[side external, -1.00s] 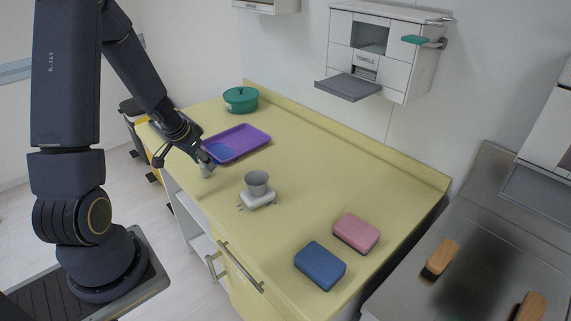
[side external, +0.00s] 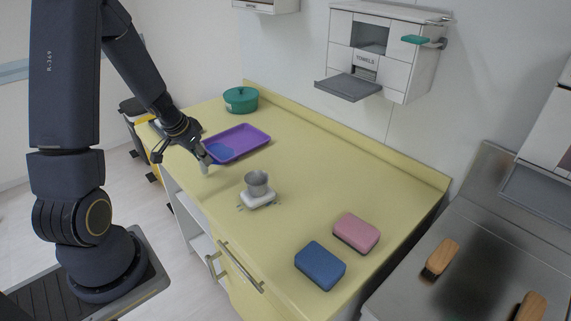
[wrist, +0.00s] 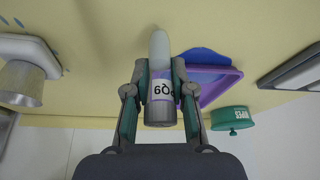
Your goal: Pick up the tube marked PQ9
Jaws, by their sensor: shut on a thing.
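The tube marked PQ9 (wrist: 160,88) is a grey tube with a rounded pale end and a white label, seen in the wrist view between my fingers. My gripper (wrist: 160,75) is shut on it, one finger on each side. In the side view my gripper (side external: 206,162) is low over the left part of the yellow counter, with the pale end of the tube (side external: 204,168) showing below the fingers. I cannot tell whether the tube touches the counter.
A purple tray (side external: 250,136) with a blue item is just behind my gripper. A green pot (side external: 240,99) stands farther back. A grey cup (side external: 256,182) stands on a white base to the right. Pink (side external: 357,232) and blue (side external: 320,265) sponges lie nearer the front.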

